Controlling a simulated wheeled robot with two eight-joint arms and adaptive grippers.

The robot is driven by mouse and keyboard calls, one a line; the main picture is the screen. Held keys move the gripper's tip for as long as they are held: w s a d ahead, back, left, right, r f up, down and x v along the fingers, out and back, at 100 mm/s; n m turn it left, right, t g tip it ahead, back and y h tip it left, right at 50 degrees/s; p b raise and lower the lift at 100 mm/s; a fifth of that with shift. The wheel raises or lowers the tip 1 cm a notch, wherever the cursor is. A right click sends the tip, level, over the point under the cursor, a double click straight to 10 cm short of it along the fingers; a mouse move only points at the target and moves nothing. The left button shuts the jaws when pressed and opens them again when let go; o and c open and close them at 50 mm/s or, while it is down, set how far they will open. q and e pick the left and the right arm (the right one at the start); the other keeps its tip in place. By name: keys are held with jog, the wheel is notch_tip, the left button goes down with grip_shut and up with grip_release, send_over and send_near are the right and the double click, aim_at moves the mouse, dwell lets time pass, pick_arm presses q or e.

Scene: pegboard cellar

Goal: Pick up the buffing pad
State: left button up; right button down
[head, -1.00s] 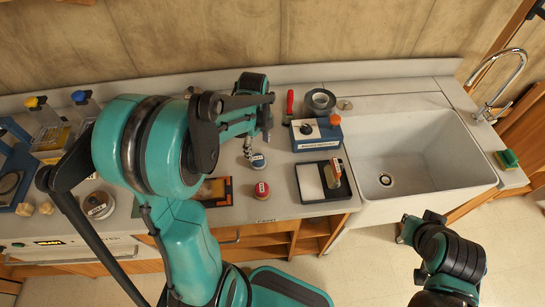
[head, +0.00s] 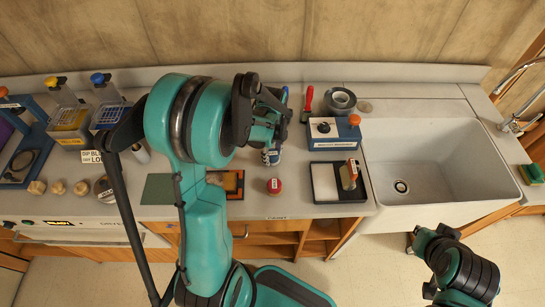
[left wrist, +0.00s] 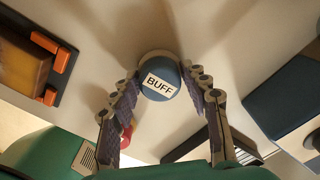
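The buffing pad is a round blue piece with a white BUFF label (left wrist: 158,80), near the middle of the left wrist view. In the head view it (head: 271,157) stands on the counter, partly hidden by my left gripper (head: 272,137). In the left wrist view the two fingers of my left gripper (left wrist: 160,76) are spread apart, one tip on each side of the pad. I cannot tell whether the tips touch it. My right arm's end (head: 420,240) is low at the right, over the floor, and its fingers are not clear.
A red-topped round piece (head: 274,186) stands close in front of the pad. A black tray (head: 326,195) and a blue box with an orange knob (head: 334,135) are to the right, before the sink (head: 430,160). An orange-cornered frame (head: 232,183) lies to the left.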

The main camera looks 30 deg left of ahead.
aim_at(273, 153)
pick_arm(q)
jog(key=c, duration=0.5)
jog(key=shift+r+p, duration=0.3)
jog(key=shift+r, duration=0.35)
notch_tip(273, 153, up, 3)
jog(key=shift+r+p, duration=0.1)
jog(key=shift+p, duration=0.55)
jog(key=s+d+r+p, duration=0.1)
jog(key=s+d+r, duration=0.1)
jog(key=d, duration=0.1)
jog(key=s+d+r+p, duration=0.1)
jog(key=s+d+r, duration=0.1)
jog(key=d, duration=0.1)
jog(key=s+d+r, duration=0.2)
jog(key=d, duration=0.1)
jog(key=shift+s+d+r+p, duration=0.25)
jog(key=shift+s+d+p, duration=0.05)
jog(key=shift+d+p, duration=0.1)
jog(key=shift+a, duration=0.1)
